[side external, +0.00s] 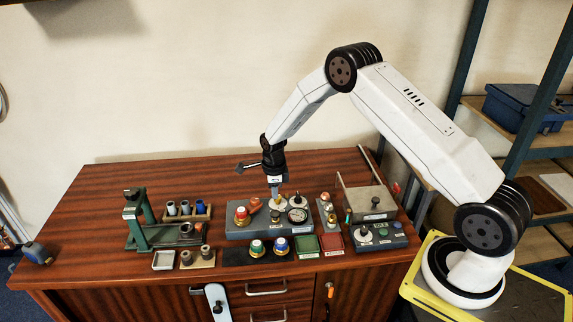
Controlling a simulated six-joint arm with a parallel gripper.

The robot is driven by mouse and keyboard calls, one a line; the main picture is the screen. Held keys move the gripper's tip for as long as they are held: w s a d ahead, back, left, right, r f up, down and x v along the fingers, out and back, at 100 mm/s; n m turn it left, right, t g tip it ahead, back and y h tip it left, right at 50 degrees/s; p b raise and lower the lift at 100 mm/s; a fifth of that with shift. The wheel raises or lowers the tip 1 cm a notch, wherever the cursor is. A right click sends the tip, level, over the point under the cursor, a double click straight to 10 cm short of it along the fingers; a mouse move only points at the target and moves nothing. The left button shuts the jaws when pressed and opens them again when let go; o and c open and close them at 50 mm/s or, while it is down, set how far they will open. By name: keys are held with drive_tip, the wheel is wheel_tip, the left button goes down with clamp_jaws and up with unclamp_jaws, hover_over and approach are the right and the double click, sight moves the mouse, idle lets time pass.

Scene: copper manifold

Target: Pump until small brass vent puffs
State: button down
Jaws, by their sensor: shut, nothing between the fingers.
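A grey manifold block (238,232) stands near the middle of the wooden bench. On it are a round dial gauge (297,215), a red-topped brass knob (242,215), an orange-brown rounded knob (254,205) and small brass fittings. Which fitting is the small brass vent, I cannot tell at this size. No puff shows. My gripper (275,193) points down, shut and empty, above the back of the block, left of the gauge. Whether its tips touch a part there is unclear. Which part is the pump, I cannot tell for sure.
A green stand (140,222) and a rack with small cylinders (186,211) are at left. Knobs with green (257,247) and blue (281,245) tops stand in front of the block, beside green (306,246) and red (332,242) trays. The bench's back left is clear.

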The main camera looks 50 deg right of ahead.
sight(275, 213)
drive_tip(key=shift+r, duration=3)
drive_tip(key=shift+r, duration=0.1)
drive_tip(key=shift+r, duration=0.8)
drive_tip(key=shift+f, duration=0.15)
drive_tip(key=shift+f, duration=6.85)
drive_tip(key=shift+a+f, duration=0.1)
drive_tip(key=shift+f, duration=0.95)
drive_tip(key=shift+s+f, duration=0.1)
